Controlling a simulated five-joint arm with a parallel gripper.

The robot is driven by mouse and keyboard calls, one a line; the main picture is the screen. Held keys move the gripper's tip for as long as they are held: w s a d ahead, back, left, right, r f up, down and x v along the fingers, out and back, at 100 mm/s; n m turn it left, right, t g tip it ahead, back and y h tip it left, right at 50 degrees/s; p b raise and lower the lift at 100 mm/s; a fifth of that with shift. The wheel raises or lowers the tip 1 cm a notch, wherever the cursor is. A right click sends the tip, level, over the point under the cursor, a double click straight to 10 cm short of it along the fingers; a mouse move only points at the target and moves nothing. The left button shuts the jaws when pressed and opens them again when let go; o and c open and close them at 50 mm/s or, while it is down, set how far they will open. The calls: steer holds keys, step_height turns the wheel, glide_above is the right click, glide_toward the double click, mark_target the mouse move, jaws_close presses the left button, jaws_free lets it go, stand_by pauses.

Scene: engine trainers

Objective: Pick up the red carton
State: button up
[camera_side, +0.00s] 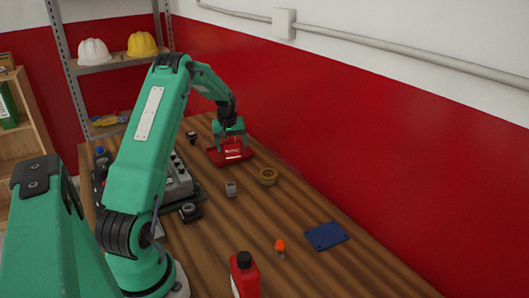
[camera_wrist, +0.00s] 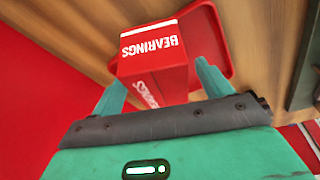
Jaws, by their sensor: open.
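The red carton (camera_wrist: 152,52) with white "BEARINGS" lettering is in the wrist view, upper middle. It also shows in the side view (camera_side: 232,154), partly hidden under my gripper. It appears to be on a shallow red tray (camera_wrist: 222,50), also visible in the side view (camera_side: 213,158), at the far part of the bench. My gripper (camera_wrist: 160,73) is open, with one finger on each side of the carton. I cannot tell whether either finger touches it. In the side view my gripper (camera_side: 231,143) points down over the carton.
The wooden bench (camera_side: 290,210) runs along a red wall. A brass ring (camera_side: 268,176) and small grey block (camera_side: 231,188) lie nearer than the tray. Grey equipment (camera_side: 178,182) stands left. A blue plate (camera_side: 326,235), orange-topped part (camera_side: 280,245) and red bottle (camera_side: 244,279) are nearer.

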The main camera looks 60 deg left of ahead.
mark_target(234, 140)
steer(key=shift+x, duration=1)
steer(key=shift+r, duration=0.1)
steer(key=shift+c, duration=0.2)
steer(key=c, duration=1.4)
steer(key=shift+r, duration=0.2)
steer(key=shift+r, duration=0.6)
steer(key=r, duration=0.3)
steer(key=shift+w+d, duration=0.2)
steer(key=shift+d, duration=0.2)
steer(key=w+d+r, duration=0.1)
steer(key=d+r, duration=0.1)
steer(key=d, duration=0.1)
steer(key=d+r, duration=0.2)
steer(key=d, duration=0.2)
steer(key=w+d+r, duration=0.1)
steer(key=d+r, duration=0.1)
steer(key=d, duration=0.1)
steer(key=shift+w+d+r, duration=0.2)
steer(key=shift+w+d, duration=0.05)
steer(key=shift+w, duration=0.1)
